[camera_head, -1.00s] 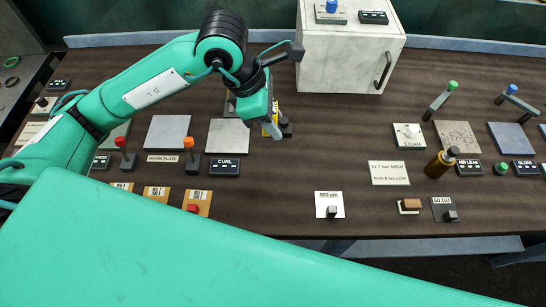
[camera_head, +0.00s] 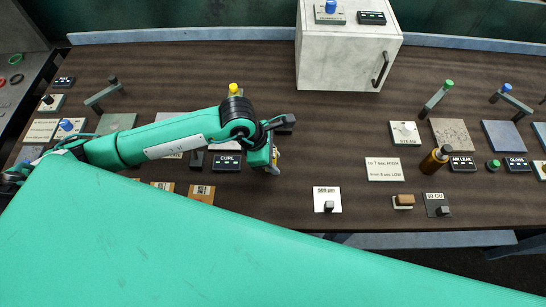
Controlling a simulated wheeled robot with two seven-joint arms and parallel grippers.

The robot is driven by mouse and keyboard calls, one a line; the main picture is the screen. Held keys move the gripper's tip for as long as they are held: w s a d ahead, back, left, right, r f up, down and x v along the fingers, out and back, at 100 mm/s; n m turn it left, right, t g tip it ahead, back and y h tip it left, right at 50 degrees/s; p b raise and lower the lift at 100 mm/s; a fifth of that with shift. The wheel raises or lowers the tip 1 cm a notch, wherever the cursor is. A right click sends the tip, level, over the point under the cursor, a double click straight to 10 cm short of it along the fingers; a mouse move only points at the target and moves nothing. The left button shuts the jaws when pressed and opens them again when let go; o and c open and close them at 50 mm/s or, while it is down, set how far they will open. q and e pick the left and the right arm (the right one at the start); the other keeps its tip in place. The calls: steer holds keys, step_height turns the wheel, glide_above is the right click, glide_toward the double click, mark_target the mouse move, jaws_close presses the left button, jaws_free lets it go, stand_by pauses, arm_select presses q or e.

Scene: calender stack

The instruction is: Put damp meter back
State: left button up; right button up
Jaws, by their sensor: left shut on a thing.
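My left gripper (camera_head: 274,165) points down over the near middle of the table, just right of the panel marked CURL. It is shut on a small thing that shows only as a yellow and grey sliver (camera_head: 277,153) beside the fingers. This looks like the damp meter, but most of it is hidden by my gripper and wrist, and I can read no label. I cannot tell whether it touches the table. My right gripper is out of view.
A white cabinet (camera_head: 343,45) stands at the back. A yellow knob (camera_head: 234,90) rises behind my arm. The 500 µm card (camera_head: 327,199), a text card (camera_head: 384,169) and an amber bottle (camera_head: 435,160) lie to the right. Table between gripper and cabinet is clear.

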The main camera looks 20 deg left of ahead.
arm_select(q)
steer(key=shift+f, duration=0.25)
steer(key=shift+f, duration=0.1)
steer(key=shift+f+b, duration=0.15)
steer(key=shift+b, duration=0.15)
steer(key=o, duration=1.2)
steer(key=shift+o, duration=0.2)
